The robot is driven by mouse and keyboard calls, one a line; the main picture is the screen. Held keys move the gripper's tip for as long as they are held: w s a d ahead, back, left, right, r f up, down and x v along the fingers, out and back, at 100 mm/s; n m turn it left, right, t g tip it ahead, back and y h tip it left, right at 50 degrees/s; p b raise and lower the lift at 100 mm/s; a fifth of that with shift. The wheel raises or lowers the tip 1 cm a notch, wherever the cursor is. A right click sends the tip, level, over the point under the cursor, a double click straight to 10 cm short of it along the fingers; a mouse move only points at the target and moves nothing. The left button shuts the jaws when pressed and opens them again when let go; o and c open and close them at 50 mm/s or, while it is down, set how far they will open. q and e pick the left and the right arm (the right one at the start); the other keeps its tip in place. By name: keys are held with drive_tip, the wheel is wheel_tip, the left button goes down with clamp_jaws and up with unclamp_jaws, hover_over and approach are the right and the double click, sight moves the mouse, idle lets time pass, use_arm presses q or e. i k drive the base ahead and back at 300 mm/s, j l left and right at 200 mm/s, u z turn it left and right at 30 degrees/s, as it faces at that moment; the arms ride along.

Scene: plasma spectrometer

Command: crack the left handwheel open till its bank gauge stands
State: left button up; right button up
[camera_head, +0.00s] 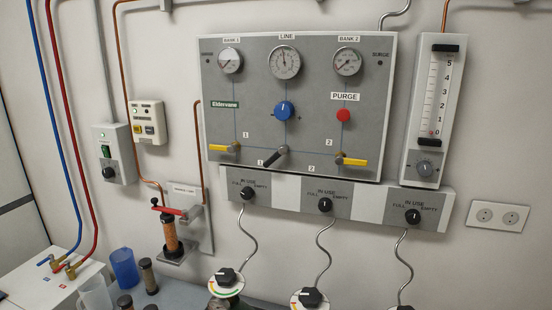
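The left handwheel (226,277) is a black knob over a white and green ringed collar at the bottom of the head view. A curly hose (248,238) runs from near it up to the left "IN USE" selector (247,193). The BANK 1 gauge (230,61) is the left dial on the grey panel; its needle is too small to read surely. A middle handwheel (311,297) and a right handwheel (404,308) stand to its right, the right one cut by the frame edge. Neither of my grippers is in view.
The grey panel (217,128) carries the LINE gauge (284,61), BANK 2 gauge (347,62), blue knob (284,111), red PURGE button (343,115) and yellow levers. A blue cup (124,267) and dark cylinders (148,276) stand left of the left handwheel.

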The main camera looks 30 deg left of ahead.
sight(226, 277)
drive_tip(key=k+j+u, duration=0.1)
drive_tip(key=u, duration=1.3)
